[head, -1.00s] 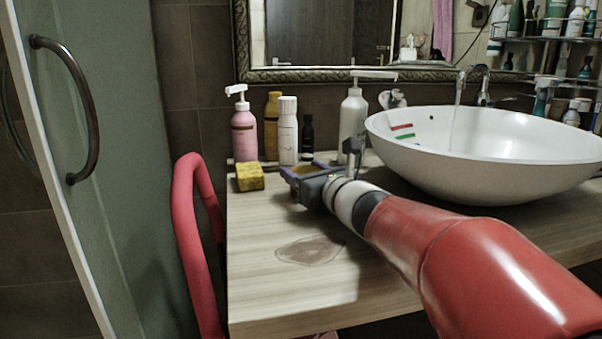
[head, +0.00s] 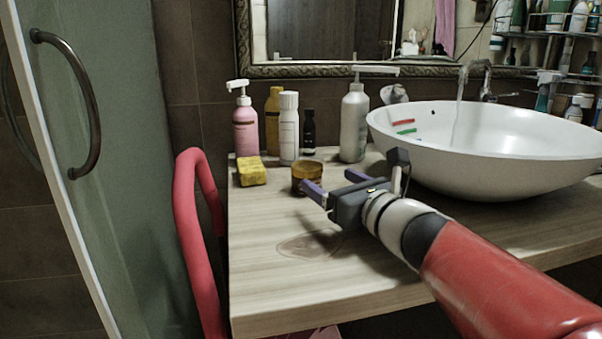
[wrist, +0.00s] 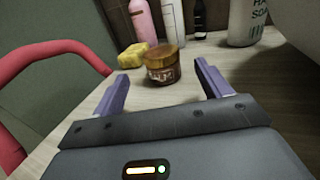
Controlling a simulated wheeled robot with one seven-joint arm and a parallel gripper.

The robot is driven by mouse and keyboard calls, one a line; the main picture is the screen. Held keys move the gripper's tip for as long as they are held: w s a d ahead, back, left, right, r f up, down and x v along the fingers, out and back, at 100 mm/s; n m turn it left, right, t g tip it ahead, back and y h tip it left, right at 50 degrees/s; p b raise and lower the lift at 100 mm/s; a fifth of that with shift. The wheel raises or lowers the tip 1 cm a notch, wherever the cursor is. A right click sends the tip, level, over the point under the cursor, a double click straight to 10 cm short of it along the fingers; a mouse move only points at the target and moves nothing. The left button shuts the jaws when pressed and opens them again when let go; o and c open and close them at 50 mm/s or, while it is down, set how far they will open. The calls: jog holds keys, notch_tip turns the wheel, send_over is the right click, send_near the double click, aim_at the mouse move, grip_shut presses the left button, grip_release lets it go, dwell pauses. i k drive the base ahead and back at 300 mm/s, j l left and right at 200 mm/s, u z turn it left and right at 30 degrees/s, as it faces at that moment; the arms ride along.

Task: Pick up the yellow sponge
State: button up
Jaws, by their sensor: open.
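The yellow sponge (head: 251,172) lies on the wooden counter near its left edge, in front of the pink pump bottle. It also shows in the wrist view (wrist: 132,56), up and left of the jar. My gripper (head: 320,190) is open and empty, with its purple fingers pointing toward the back left. In the wrist view, my gripper (wrist: 160,85) has its two fingers wide apart. The sponge is beyond the fingers and apart from them.
A brown jar (head: 306,177) stands between my fingers' tips and the back bottles, right of the sponge. Behind are a pink pump bottle (head: 244,128), a white bottle (head: 288,128) and a grey pump bottle (head: 354,125). The basin (head: 480,150) is right; a red rail (head: 188,230) is left.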

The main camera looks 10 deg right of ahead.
aim_at(251, 171)
jog(key=k+l, duration=0.25)
jog(key=k, duration=0.25)
jog(key=k+l, duration=0.2)
jog(key=k, duration=0.25)
